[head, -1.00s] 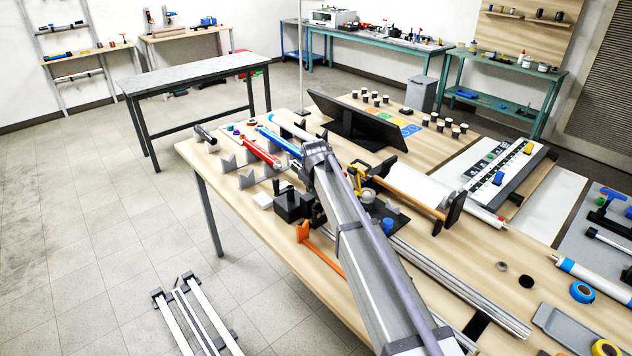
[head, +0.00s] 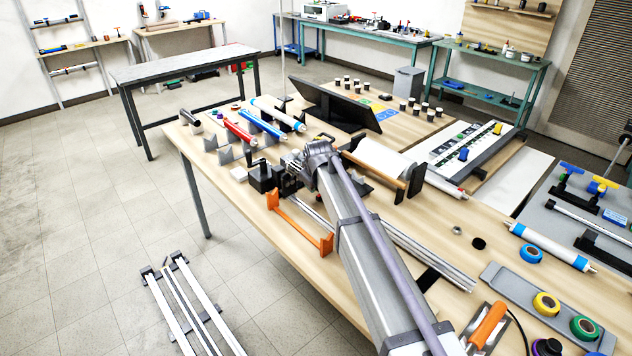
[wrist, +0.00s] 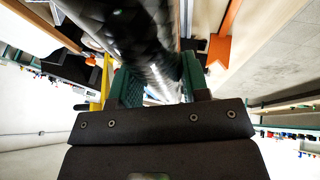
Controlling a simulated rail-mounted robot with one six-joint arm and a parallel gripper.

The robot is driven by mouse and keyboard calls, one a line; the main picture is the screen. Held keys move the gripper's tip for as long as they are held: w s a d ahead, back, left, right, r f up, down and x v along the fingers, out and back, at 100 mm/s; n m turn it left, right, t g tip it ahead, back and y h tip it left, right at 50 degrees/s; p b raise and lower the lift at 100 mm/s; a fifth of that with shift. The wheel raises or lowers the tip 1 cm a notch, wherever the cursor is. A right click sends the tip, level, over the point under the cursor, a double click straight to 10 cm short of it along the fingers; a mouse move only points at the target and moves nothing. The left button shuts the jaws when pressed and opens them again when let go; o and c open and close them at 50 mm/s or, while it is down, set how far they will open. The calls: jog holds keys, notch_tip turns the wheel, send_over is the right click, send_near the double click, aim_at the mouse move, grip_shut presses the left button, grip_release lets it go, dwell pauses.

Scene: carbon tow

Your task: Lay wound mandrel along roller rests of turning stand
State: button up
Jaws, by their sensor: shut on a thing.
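The wound mandrel (wrist: 152,42) is a dark, glossy, patterned cylinder in the wrist view. It lies between the green finger pads of my gripper (wrist: 157,72), which is shut on it. It extends toward the upper left of that view, where its end is cut off. In the head view my own arm hides the gripper, and I cannot make out the mandrel. An orange stand with raised ends (head: 300,222) lies along the table's front edge, left of my arm; it may be the turning stand. An orange part (wrist: 228,35) shows right of the mandrel in the wrist view, apart from it.
Red (head: 238,130) and blue (head: 262,124) tubes lie on grey rests at the table's left. A black block (head: 262,178) stands near the orange stand. A white roll (head: 382,158) is behind my arm. Long metal rails (head: 420,250) lie to its right.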

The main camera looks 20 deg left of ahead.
notch_tip(320, 180, down, 6)
jog(key=b, duration=0.5)
jog(key=shift+r, duration=0.1)
jog(key=shift+f+b, duration=0.65)
jog(key=shift+b, duration=0.05)
jog(key=o, duration=1.2)
jog(key=shift+c, duration=0.2)
jog(key=p+v, duration=0.9)
jog(key=v, duration=0.1)
jog(key=shift+s+r, duration=0.15)
jog(key=shift+r, duration=0.2)
jog(key=shift+d, duration=0.1)
